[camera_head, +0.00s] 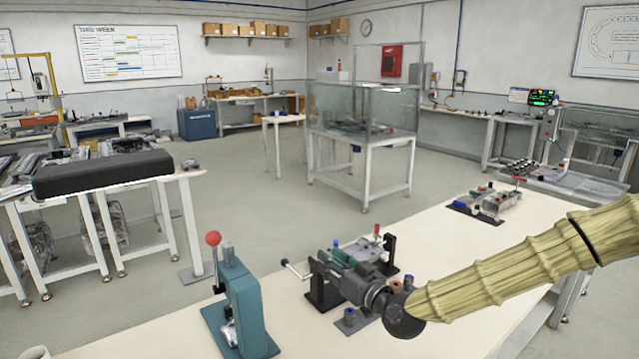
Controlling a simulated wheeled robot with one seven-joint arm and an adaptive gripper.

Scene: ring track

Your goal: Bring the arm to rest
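My arm (500,275), covered in yellow, ribbed segments, comes in from the right edge and slants down to the left over the near bench (460,245). It ends in a dark round part (402,318) in front of a grey bench fixture (350,282). I cannot tell whether that dark end touches the fixture or only overlaps it in this view. No gripper fingers can be made out, and no held object shows.
A teal lever press (243,305) with a red knob stands left of the fixture. A small fixture plate (487,203) lies farther back on the bench. Beyond are a glass-walled table (363,115) and a table with a black block (103,175). The floor (270,190) between is clear.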

